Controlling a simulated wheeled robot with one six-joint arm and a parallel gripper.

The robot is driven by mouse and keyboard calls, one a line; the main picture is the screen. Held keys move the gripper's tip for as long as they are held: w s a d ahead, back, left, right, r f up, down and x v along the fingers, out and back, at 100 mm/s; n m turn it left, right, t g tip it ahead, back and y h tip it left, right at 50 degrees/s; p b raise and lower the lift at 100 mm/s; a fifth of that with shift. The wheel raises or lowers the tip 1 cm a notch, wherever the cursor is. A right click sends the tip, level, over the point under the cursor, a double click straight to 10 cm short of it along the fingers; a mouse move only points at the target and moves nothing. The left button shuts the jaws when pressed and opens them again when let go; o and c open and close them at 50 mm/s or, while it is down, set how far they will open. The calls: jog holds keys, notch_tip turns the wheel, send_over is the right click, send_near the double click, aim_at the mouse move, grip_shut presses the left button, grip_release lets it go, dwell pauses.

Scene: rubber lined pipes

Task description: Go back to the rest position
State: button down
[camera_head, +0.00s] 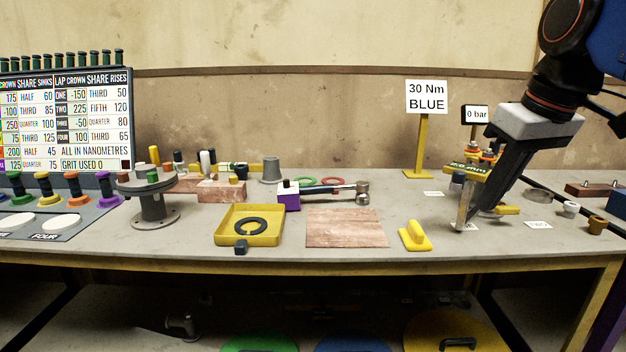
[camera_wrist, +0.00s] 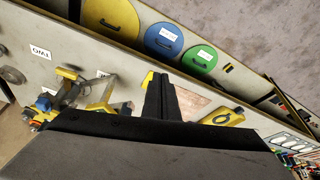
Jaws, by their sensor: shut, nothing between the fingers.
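My gripper (camera_head: 462,226) is at the right part of the grey workbench (camera_head: 290,240), with its fingers pointing down close to the bench top. It is shut and empty. In the wrist view the dark closed fingers (camera_wrist: 160,92) show in the middle, above the bench. A yellow block with a handle (camera_head: 415,236) stands to the left of the fingertips. A yellow fixture with a small label (camera_head: 466,170) is right behind the gripper and partly hidden by it.
A reddish board (camera_head: 346,228) and a yellow tray (camera_head: 225,236) with a black ring (camera_head: 251,226) lie mid-bench. A grey flanged pipe piece (camera_head: 153,205) stands left. Signs reading "30 Nm BLUE" (camera_head: 427,97) and "0 bar" (camera_head: 476,114) rise at the back. Coloured lids (camera_head: 455,330) lie below.

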jog(key=s+f+m, duration=0.2)
jog(key=s+f, duration=0.2)
jog(key=f, duration=1)
jog(key=s+f+m+t+h, duration=0.1)
jog(key=s+f, duration=0.3)
jog(key=f, duration=1)
jog(key=shift+s+d+f+m, duration=0.15)
jog(key=shift+d+f+m, duration=0.05)
jog(key=shift+f+m, duration=0.2)
